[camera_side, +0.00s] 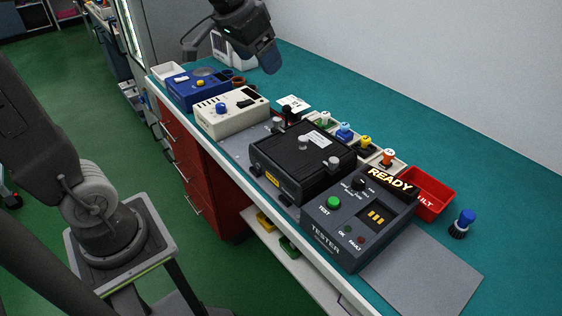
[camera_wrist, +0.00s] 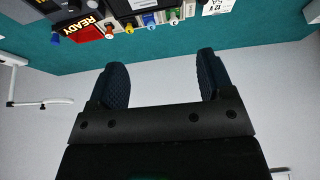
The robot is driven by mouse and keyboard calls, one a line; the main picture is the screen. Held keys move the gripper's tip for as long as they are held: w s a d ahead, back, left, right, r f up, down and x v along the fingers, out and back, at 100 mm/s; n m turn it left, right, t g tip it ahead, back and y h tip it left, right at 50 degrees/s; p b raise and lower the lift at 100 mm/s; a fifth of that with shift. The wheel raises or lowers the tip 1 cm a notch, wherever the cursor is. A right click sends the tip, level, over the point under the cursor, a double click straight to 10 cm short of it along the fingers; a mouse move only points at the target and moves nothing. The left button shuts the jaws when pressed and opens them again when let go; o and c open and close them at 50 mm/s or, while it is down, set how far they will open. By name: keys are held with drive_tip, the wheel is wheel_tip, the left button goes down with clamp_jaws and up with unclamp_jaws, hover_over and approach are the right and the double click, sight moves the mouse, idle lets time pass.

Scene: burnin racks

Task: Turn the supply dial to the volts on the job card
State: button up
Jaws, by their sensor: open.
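The supply looks to be the cream box (camera_side: 232,113) on the teal bench, with a blue dial (camera_side: 222,109) on its top face and a dark display. The dial's setting is too small to read. The job card, a white card (camera_side: 294,103), lies behind it near the wall side; it also shows at the top edge of the wrist view (camera_wrist: 217,6), partly cut off, and its digits are not clear. My gripper (camera_side: 270,62) is raised above the far part of the bench, apart from the dial. In the wrist view its fingers (camera_wrist: 162,75) are spread with nothing between them.
A blue box (camera_side: 197,90) stands beyond the supply. Nearer are a black fixture (camera_side: 300,160), a tester (camera_side: 360,225) lit READY, a red bin (camera_side: 428,194) and several coloured plugs. A blue-capped piece (camera_side: 463,222) stands alone. The bench's wall side is mostly clear.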

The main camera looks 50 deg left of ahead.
drive_tip(key=s+d+f, duration=0.2)
drive_tip(key=s, duration=0.6)
drive_tip(key=shift+d, duration=0.35)
drive_tip(key=s+f, duration=0.1)
drive_tip(key=s, duration=0.1)
drive_tip(key=s+d+f, duration=0.1)
drive_tip(key=s, duration=0.2)
drive_tip(key=s+f, duration=0.2)
drive_tip(key=shift+s+d, duration=0.2)
drive_tip(key=shift+c, duration=0.5)
drive_tip(key=shift+w+a, duration=0.1)
drive_tip(key=shift+c, duration=0.8)
drive_tip(key=w+a+n, duration=0.1)
drive_tip(key=w+n, duration=0.1)
drive_tip(key=w+a+r+n, duration=0.1)
drive_tip(key=w+a, duration=0.1)
drive_tip(key=w+a+n+g, duration=0.1)
drive_tip(key=w+a+n, duration=0.1)
drive_tip(key=shift+w+r+n+y, duration=0.1)
drive_tip(key=shift+r+n+y, duration=0.2)
drive_tip(key=shift+r+y, duration=0.1)
drive_tip(key=shift+c, duration=0.2)
drive_tip(key=n+g, duration=0.4)
drive_tip(key=n, duration=1.1)
approach(220, 105)
drive_tip(key=shift+h, duration=0.3)
drive_tip(key=f, duration=0.9)
drive_tip(key=shift+w+a+f, duration=0.1)
drive_tip(key=shift+a+f, duration=0.15)
drive_tip(key=shift+a, duration=0.1)
